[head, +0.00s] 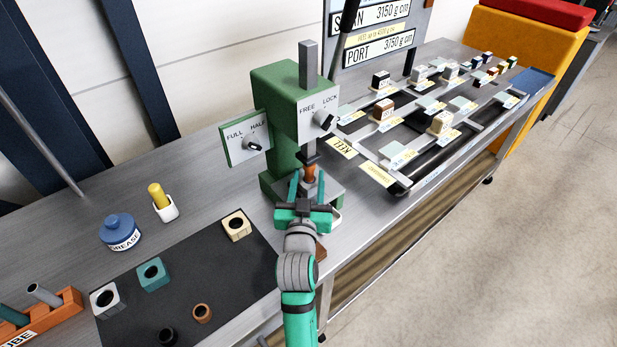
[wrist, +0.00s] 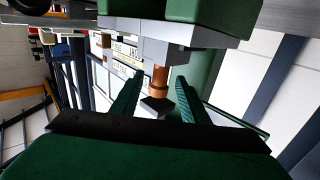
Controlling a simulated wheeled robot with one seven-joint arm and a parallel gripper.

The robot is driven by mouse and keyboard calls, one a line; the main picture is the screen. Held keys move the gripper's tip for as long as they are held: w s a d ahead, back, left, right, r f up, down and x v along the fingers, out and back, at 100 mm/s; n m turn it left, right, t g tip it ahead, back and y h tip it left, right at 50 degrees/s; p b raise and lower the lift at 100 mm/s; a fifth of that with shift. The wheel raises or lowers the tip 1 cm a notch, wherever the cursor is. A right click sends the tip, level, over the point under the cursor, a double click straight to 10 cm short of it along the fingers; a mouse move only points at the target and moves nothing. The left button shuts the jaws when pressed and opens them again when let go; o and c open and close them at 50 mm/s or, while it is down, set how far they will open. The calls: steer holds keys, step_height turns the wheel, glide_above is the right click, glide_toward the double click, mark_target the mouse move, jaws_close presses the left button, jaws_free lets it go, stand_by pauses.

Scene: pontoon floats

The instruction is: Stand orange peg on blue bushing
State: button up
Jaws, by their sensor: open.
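An orange-brown peg (head: 310,172) stands upright under the ram of the green press (head: 275,88). In the wrist view the peg (wrist: 160,78) rises from a small dark block (wrist: 154,106), with the press's grey ram end (wrist: 150,50) close above. I cannot tell whether peg and ram touch. My gripper (head: 308,182) is open at the press, its two teal fingers on either side of the peg with gaps in the wrist view (wrist: 158,96). I cannot make out a clearly blue bushing; the dark block's colour is unclear. A teal bushing (head: 153,273) lies on the black mat (head: 205,268).
The mat also holds a cream bushing (head: 237,225), a grey one (head: 105,299) and small rings. A blue grease pot (head: 119,232) and a yellow peg (head: 157,196) in a white cup stand behind it. Racks with labelled blocks (head: 438,122) fill the bench to the right.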

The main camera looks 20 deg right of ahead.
steer(key=v, duration=1)
steer(key=shift+f, duration=0.1)
